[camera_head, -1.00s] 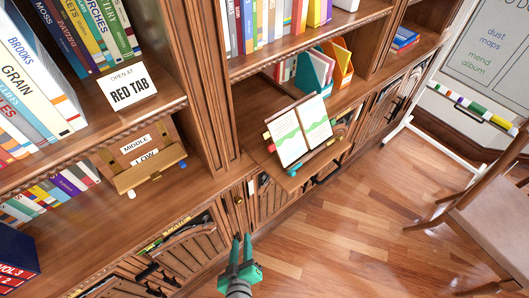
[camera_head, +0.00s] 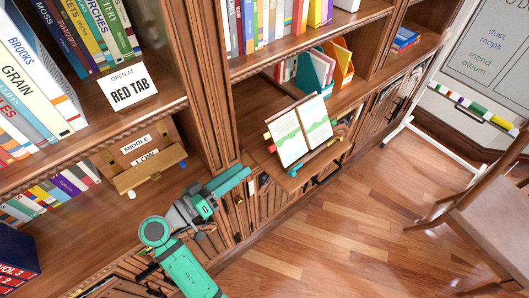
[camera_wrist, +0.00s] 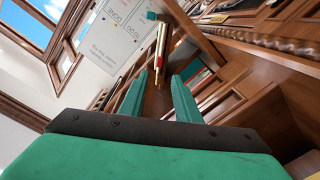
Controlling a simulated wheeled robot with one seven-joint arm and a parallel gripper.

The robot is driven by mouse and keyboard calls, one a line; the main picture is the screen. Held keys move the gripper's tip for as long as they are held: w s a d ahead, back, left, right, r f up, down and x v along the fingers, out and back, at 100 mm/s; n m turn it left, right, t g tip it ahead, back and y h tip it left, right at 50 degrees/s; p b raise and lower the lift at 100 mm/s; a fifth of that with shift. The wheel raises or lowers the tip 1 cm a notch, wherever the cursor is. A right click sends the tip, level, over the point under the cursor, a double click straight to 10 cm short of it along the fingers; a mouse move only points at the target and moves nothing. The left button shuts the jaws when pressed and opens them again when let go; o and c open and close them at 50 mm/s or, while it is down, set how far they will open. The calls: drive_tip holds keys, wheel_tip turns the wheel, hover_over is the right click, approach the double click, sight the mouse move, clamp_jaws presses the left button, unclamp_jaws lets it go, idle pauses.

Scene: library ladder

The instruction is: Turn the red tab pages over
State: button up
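The open book (camera_head: 303,132) rests tilted on a wooden stand (camera_head: 325,155) at the lower shelf.
A sign reading "OPEN AT RED TAB" (camera_head: 128,88) stands on the left shelf. A shelf upright (camera_head: 205,100) rises behind my gripper. Open floor (camera_head: 340,220) lies right, with a chair (camera_head: 480,215).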

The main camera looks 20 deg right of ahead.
sight(269, 150)
drive_tip(key=x, duration=1)
drive_tip(key=shift+w+d+r, duration=0.1)
drive_tip(key=shift+w+d, duration=0.05)
drive_tip(key=shift+d, duration=0.15)
clamp_jaws()
